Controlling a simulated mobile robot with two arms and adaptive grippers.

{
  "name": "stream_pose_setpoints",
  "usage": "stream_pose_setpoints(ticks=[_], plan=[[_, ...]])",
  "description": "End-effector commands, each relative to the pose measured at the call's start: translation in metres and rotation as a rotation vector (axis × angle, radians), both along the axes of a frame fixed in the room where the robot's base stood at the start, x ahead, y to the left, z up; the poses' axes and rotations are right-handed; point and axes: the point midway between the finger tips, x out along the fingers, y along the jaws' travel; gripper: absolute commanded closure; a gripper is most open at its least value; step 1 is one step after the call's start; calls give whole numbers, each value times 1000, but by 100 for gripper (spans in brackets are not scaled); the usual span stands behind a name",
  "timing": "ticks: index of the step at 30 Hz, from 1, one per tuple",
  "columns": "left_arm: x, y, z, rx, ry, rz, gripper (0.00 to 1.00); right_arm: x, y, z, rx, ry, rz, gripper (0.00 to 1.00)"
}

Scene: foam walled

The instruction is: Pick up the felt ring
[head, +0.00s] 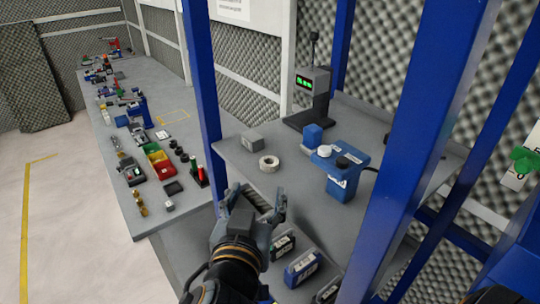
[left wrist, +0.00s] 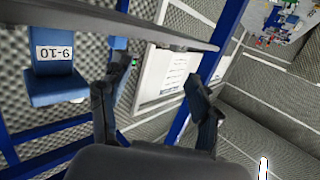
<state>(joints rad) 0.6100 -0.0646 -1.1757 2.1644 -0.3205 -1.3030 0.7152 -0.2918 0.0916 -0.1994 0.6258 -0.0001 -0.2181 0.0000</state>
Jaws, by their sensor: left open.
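A pale, thick ring (head: 269,163), which looks like the felt ring, lies flat on the grey shelf (head: 240,160) near its front edge in the head view. My left gripper (head: 258,191) is open and empty, its fingers pointing up, below and in front of the ring in the picture and apart from it. Its two fingers also show spread in the left wrist view (left wrist: 152,100), with nothing between them. The ring is not seen in the left wrist view. My right gripper is not in view.
A grey block (head: 252,141) sits behind the ring; a blue device (head: 340,172) and a scale with a green display (head: 306,88) stand to its right. Blue posts (head: 203,90) frame the shelf. Labelled boxes (head: 302,268) sit lower down. A cluttered bench (head: 135,190) lies left.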

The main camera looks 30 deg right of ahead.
Motion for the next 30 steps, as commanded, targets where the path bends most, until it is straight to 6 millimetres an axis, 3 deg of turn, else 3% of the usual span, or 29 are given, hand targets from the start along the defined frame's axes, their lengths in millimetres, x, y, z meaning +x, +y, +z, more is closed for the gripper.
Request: stream_pose_setpoints(ticks=[3,9,14,22,30], plan=[[21,-15,-1,6,-2,3,37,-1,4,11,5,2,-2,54],[46,-34,-7,3,0,2,37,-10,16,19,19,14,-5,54],[53,-39,-9,2,0,1,37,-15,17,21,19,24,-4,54],[76,-61,-10,5,0,2,37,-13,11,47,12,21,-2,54],[90,-73,-18,2,1,1,37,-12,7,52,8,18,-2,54]])
